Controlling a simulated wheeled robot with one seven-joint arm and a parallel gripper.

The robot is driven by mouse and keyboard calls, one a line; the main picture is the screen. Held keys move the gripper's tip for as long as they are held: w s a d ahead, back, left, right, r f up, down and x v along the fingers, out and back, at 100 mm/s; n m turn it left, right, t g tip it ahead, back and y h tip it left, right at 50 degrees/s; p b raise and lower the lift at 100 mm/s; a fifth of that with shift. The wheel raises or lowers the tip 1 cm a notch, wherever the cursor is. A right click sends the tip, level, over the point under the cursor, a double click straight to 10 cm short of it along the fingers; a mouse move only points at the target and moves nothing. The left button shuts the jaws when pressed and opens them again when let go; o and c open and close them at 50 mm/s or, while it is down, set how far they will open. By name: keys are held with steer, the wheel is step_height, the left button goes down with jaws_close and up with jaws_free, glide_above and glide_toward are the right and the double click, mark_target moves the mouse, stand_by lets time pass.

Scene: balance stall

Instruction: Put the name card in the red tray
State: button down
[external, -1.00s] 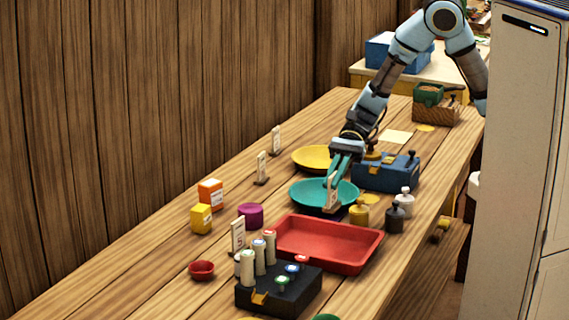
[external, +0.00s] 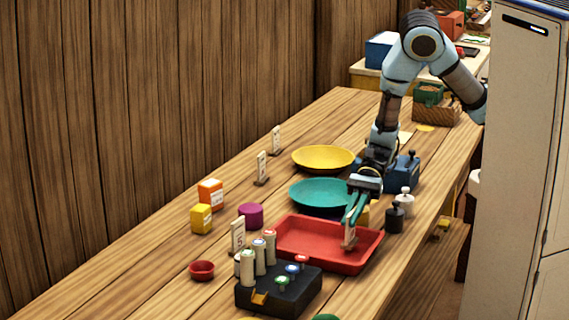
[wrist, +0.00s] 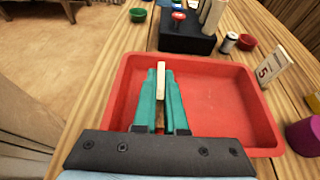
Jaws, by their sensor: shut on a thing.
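The red tray (external: 312,258) lies on the wooden table, and its near part fills the middle of the wrist view (wrist: 225,100). My gripper (external: 353,218) points down over the tray's right part, its teal fingers shut on a pale name card (external: 349,236). In the wrist view the card shows edge-on (wrist: 160,80) between the fingertips (wrist: 161,90), upright and inside the tray's outline. Its foot looks close to the tray floor; I cannot tell whether it touches. The card's face is mostly hidden.
A black block with several capped cylinders (external: 278,288) stands by the tray's near edge. Another numbered card (external: 237,236) stands at its left. A teal plate (external: 318,196), dark weight (external: 394,219) and blue scale box (external: 408,172) are behind. The tray's left part is empty.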

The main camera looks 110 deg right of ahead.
steer(key=shift+f, duration=0.7)
steer(key=shift+f, duration=0.25)
steer(key=c, duration=1)
jaws_free()
steer(key=shift+r, duration=0.1)
steer(key=shift+r, duration=0.15)
steer(key=shift+s+d+r, duration=0.1)
steer(key=shift+d, duration=0.1)
steer(key=b+v, duration=0.1)
steer(key=v, duration=1)
steer(key=shift+s+d+b, duration=0.2)
steer(key=shift+s+b, duration=0.1)
steer(key=shift+b, duration=0.05)
steer(key=shift+a, duration=0.1)
